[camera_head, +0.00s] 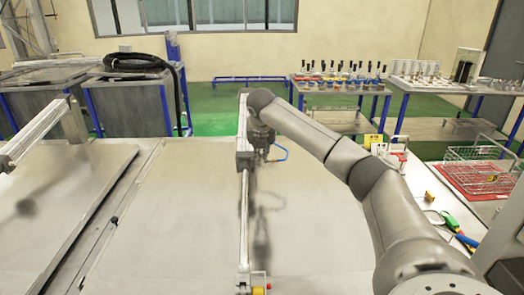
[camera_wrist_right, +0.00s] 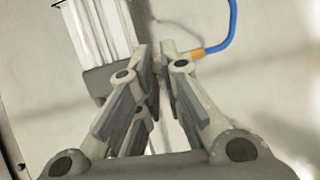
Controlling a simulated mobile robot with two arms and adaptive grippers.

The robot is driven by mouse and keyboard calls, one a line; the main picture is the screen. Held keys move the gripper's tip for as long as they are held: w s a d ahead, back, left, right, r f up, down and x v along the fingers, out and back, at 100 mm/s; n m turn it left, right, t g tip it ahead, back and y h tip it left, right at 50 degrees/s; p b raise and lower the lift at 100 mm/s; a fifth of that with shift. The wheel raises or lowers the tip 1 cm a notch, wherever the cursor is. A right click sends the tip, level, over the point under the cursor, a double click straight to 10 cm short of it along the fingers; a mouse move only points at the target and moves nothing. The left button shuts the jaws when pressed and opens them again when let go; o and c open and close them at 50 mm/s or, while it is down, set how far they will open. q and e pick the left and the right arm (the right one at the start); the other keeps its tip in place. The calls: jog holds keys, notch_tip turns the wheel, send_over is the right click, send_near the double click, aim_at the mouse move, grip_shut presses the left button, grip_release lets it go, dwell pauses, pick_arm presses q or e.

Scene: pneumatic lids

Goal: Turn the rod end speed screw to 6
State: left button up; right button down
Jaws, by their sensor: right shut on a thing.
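A silver pneumatic cylinder (camera_head: 243,120) lies lengthwise on a grey metal lid (camera_head: 180,215), its thin rod (camera_head: 244,215) running toward me. My right gripper (camera_head: 263,152) is at the rod end of the cylinder body, on its right side. In the wrist view the fingertips of my right gripper (camera_wrist_right: 161,58) are closed together beside the ribbed cylinder body (camera_wrist_right: 98,30). The small screw between them is almost wholly hidden; its scale cannot be read. A blue hose (camera_wrist_right: 231,28) with a brass fitting (camera_wrist_right: 197,54) sits just right of the fingertips. My left gripper is out of view.
A second silver cylinder (camera_head: 38,133) stands over another lid at the left. A red and yellow fitting (camera_head: 259,284) is at the near rod end. A side bench at the right holds a wire basket (camera_head: 480,160) and tools. The lid surface is otherwise clear.

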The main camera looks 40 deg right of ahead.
jog(key=shift+s+a+f, duration=0.1)
jog(key=shift+f, duration=0.2)
jog(key=c, duration=1.6)
grip_release()
jog(key=shift+o, duration=0.5)
jog(key=shift+r, duration=0.2)
jog(key=shift+r, duration=0.1)
